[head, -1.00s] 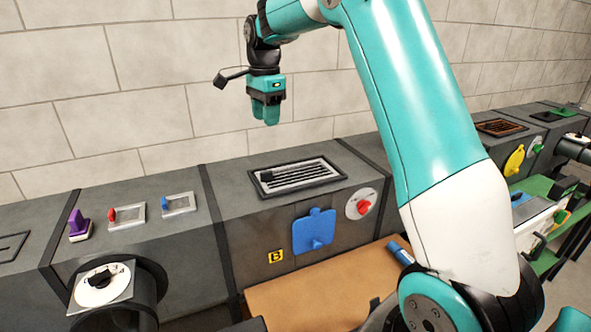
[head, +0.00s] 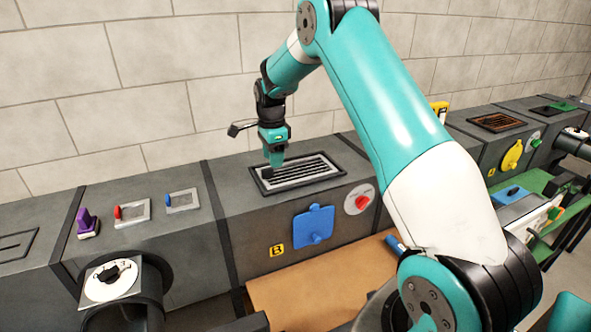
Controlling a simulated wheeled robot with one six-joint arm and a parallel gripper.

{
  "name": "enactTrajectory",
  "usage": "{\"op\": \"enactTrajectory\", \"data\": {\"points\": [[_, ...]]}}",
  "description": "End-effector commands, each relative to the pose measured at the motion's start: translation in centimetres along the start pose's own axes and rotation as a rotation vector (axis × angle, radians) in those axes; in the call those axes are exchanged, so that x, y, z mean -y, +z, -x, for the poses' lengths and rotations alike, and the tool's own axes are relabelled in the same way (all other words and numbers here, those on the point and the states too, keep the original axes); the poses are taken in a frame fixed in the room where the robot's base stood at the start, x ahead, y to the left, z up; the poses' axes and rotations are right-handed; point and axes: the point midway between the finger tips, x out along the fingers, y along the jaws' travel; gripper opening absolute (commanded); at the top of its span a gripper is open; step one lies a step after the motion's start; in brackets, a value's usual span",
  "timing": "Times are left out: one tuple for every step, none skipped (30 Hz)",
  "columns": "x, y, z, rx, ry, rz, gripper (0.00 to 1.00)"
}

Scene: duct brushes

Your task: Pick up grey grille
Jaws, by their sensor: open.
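The grey grille (head: 312,174), with dark slots and a dark frame around it, lies on top of the grey duct in the middle of the head view. My gripper (head: 275,163) points down at the grille's left end. It covers a small part of the grille there. The fingers are seen nearly edge-on, and I cannot tell whether they touch the grille. Nothing shows held in them.
On the duct's front are a blue cover (head: 314,227) and a white disc with a red knob (head: 359,199). To the left stand a purple-handled brush (head: 88,223) and small plates with red (head: 131,212) and blue (head: 182,200) levers. A brown grille (head: 496,122) lies farther right.

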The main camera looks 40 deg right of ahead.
Motion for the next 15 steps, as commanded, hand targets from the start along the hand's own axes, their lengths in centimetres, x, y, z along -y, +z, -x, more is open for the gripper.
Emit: {"op": "enactTrajectory", "data": {"points": [[0.1,0.3,-0.5,0.0,0.005,0.002,0.43],[0.2,0.5,-1.0,0.0,0.005,0.002,0.43],[0.4,0.7,-1.6,0.0,0.005,0.002,0.43],[0.5,0.8,-2.0,0.0,0.004,0.002,0.43],[0.4,0.7,-2.5,0.0,0.005,0.001,0.43],[0.4,0.7,-3.1,0.0,0.004,0.001,0.43],[0.4,0.7,-3.4,0.0,0.003,0.001,0.43],[0.4,0.7,-3.6,0.0,0.002,0.001,0.43],[0.4,0.7,-3.9,0.0,0.002,0.001,0.43],[0.5,0.7,-4.0,0.0,0.001,0.001,0.43],[0.5,0.7,-4.1,0.0,0.001,0.001,0.43],[0.5,0.7,-4.1,0.0,0.0,0.001,0.43],[0.5,0.7,-4.1,0.0,0.0,0.001,0.43],[0.5,0.7,-4.1,0.0,0.0,0.001,0.43],[0.5,0.7,-4.1,0.0,0.0,0.001,0.43]]}}
